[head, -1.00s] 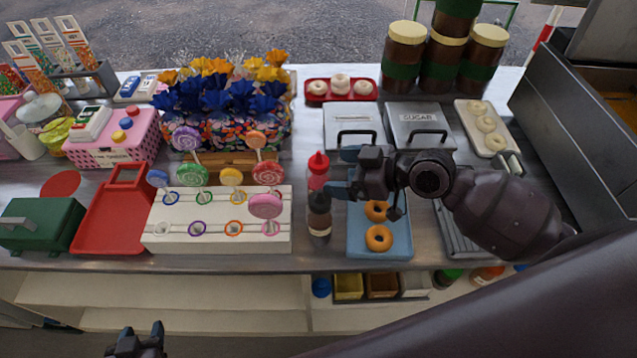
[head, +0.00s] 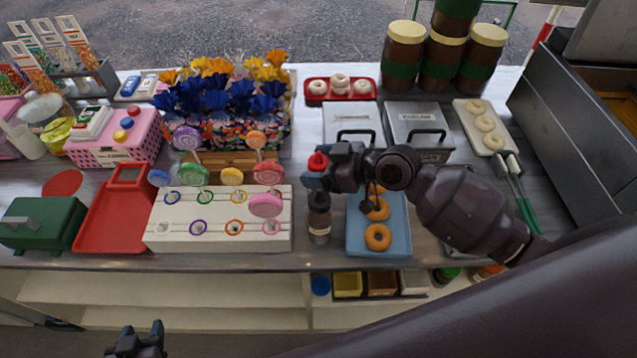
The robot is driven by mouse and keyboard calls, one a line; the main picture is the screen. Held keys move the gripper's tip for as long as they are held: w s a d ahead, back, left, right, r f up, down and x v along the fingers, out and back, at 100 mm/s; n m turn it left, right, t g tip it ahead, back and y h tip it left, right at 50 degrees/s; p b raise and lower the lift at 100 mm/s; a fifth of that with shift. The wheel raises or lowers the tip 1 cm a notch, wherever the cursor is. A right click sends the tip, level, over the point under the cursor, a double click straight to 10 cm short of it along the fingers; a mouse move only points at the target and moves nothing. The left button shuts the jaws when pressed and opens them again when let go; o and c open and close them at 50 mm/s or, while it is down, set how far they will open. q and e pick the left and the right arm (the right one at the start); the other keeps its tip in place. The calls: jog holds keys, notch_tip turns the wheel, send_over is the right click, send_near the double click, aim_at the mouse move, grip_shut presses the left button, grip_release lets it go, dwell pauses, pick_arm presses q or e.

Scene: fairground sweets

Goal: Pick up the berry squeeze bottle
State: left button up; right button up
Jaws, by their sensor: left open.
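The berry squeeze bottle (head: 317,160) is red; in the head view only its red top shows, left of the blue tray. My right gripper (head: 317,168) is at this bottle, with a fingertip in front of its body. The gripper hides the rest of the bottle, and I cannot tell whether the fingers are closed on it. My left gripper (head: 137,336) is open and empty at the bottom left, below the counter's front edge and far from the bottle.
A dark brown squeeze bottle (head: 319,222) stands just in front of the berry bottle. The blue tray (head: 357,240) with ring doughnuts is to the right. The white lollipop stand (head: 270,243) is to the left. Lidded metal bins (head: 350,112) stand behind.

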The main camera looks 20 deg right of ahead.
jog(key=c, duration=0.4)
jog(key=shift+r, duration=0.15)
jog(key=shift+r, duration=0.35)
notch_tip(320, 180, up, 19)
jog(key=shift+r+p, duration=0.1)
jog(key=shift+p, duration=0.7)
